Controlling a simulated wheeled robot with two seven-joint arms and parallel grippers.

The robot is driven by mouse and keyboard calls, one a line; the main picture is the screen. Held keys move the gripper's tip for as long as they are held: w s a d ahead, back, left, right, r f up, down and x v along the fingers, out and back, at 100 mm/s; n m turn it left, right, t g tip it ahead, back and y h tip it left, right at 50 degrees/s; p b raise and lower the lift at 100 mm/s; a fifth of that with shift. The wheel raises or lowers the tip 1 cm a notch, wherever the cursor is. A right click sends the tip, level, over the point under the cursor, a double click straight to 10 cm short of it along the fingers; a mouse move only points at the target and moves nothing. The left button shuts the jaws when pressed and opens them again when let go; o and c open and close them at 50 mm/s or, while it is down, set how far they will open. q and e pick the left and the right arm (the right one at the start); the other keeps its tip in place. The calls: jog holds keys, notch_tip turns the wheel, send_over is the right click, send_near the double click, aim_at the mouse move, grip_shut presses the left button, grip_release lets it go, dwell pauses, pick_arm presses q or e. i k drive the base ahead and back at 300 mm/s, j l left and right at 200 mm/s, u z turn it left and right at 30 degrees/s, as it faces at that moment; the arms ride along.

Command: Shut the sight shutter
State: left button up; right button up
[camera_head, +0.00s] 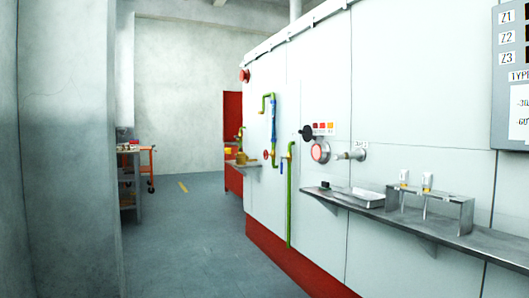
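A round sight port (320,152) with a pale rim and a reddish-orange glowing centre sits on the white furnace wall, right of the picture's middle. A dark round disc, which looks like the sight shutter (306,132), is up and to the left of the port. The disc leaves most of the port's face uncovered. How it is hinged is too small to tell. A metal stub (350,155) sticks out just right of the port. Neither of my grippers is in view.
A metal shelf (455,244) runs along the wall below the port, with a shallow tray (354,198) and a small rack (465,207) holding two pale pieces. Green pipes (289,200) stand left of the port. The grey floor (200,250) is clear. A wall stands left.

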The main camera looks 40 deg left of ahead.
aim_at(306, 133)
jog(key=u, duration=0.5)
jog(key=i+j+u, duration=0.8)
jog(key=i+u, duration=0.15)
jog(key=i, duration=0.15)
jog(key=i+j+u, duration=0.1)
jog(key=i+u, duration=0.3)
jog(key=i, duration=0.85)
